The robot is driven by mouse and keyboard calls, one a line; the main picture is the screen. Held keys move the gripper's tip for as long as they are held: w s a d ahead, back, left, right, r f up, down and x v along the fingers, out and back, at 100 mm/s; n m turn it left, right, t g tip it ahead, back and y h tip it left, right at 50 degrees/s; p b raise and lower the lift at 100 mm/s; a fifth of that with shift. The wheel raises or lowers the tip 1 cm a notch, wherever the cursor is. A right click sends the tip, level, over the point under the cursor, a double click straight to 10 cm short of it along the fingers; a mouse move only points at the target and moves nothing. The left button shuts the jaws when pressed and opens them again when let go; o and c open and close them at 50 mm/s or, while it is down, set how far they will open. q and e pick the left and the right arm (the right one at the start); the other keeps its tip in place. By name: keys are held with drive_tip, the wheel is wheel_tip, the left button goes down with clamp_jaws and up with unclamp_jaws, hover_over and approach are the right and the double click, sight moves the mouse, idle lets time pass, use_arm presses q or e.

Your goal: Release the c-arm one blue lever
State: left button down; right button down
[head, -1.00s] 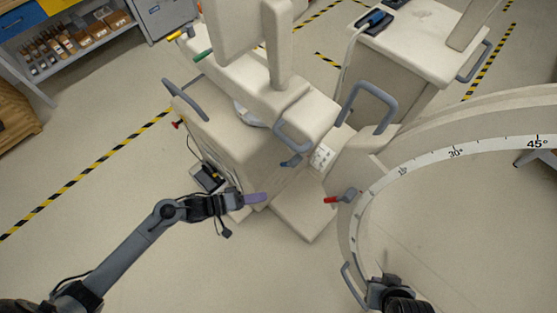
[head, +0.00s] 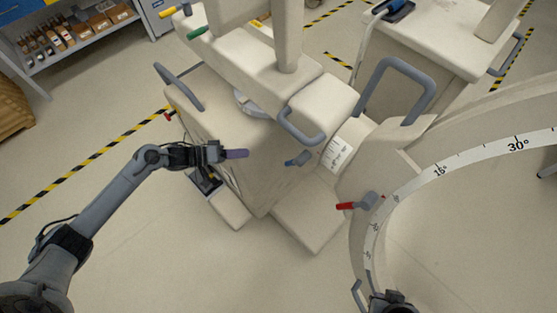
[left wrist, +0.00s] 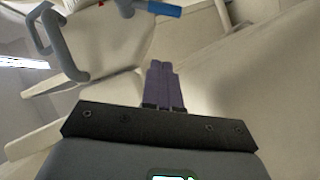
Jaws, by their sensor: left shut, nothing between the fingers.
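The blue lever (head: 298,159) sticks out from the front of the beige C-arm cart (head: 225,130), below the grey front handle. In the left wrist view the blue lever (left wrist: 163,9) shows at the top edge, beyond the fingertips. My left gripper (head: 236,154) is left of the lever in the head view, apart from it, with its purple fingers pointing right toward it. In the left wrist view the left gripper's fingers (left wrist: 163,80) are together and hold nothing. My right gripper's fingers do not show.
A red lever (head: 346,206) sits on the C-arm's side, right of the blue one. The grey front handle (head: 300,128) is just above the blue lever. The large curved arc (head: 470,165) with a degree scale fills the right. Open floor (head: 170,240) lies at the lower left.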

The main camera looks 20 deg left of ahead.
use_arm(q)
drive_tip(key=s+d+f+b+x, duration=0.1)
drive_tip(key=s+b+x, duration=0.1)
drive_tip(key=x, duration=1.1)
drive_tip(key=shift+s, duration=0.2)
